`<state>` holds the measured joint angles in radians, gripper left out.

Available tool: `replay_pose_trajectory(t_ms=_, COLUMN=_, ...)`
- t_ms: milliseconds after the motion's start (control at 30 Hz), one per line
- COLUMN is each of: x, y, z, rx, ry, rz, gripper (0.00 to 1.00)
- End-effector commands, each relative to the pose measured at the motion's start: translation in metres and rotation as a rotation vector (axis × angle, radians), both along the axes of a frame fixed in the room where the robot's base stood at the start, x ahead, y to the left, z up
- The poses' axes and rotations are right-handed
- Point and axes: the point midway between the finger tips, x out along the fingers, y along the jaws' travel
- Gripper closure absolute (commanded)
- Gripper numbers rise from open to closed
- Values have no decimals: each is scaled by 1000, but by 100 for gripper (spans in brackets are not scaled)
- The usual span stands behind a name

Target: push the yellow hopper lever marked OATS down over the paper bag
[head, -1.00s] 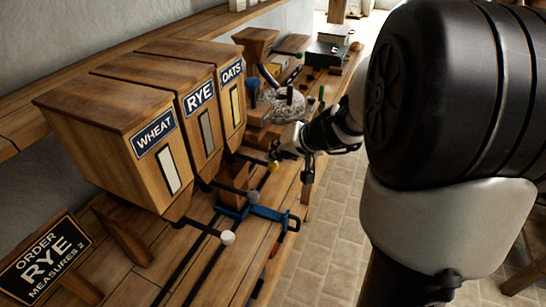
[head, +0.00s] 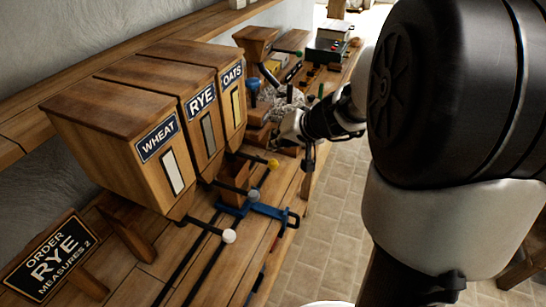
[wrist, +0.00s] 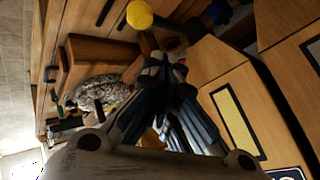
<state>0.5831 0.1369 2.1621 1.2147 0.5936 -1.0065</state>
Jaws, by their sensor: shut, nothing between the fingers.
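The OATS hopper (head: 233,98) is the farthest of the three wooden hoppers. Its lever ends in a yellow ball (head: 273,163) that sticks out below it; the ball also shows at the top of the wrist view (wrist: 139,14). My gripper (head: 282,140) is shut and empty, a little above and behind the yellow ball in the head view. In the wrist view its fingertips (wrist: 160,62) are together, with a gap to the ball. A brown box-like thing (head: 234,168) stands below the hoppers, partly hidden by levers; I cannot tell whether it is the paper bag.
The RYE (head: 202,100) and WHEAT (head: 158,140) hoppers have a grey-ball lever (head: 253,195) and a white-ball lever (head: 229,236). A blue carriage (head: 268,210) sits on dark rails. An order sign (head: 48,258) reads RYE, measures 2. Tools and boxes crowd the far bench.

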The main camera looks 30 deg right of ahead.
Motion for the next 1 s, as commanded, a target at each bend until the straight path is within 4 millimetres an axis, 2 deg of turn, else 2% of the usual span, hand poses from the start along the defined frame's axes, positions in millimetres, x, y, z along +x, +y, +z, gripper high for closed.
replay_pose_trajectory(t_ms=100, x=0, y=0, z=16, rx=-1, ry=0, rz=1, gripper=100)
replay_pose_trajectory(t_ms=300, x=0, y=0, z=31, rx=0, ry=-1, rz=1, gripper=100)
replay_pose_trajectory(t_ms=1000, x=0, y=0, z=29, rx=0, ry=0, rz=0, gripper=100)
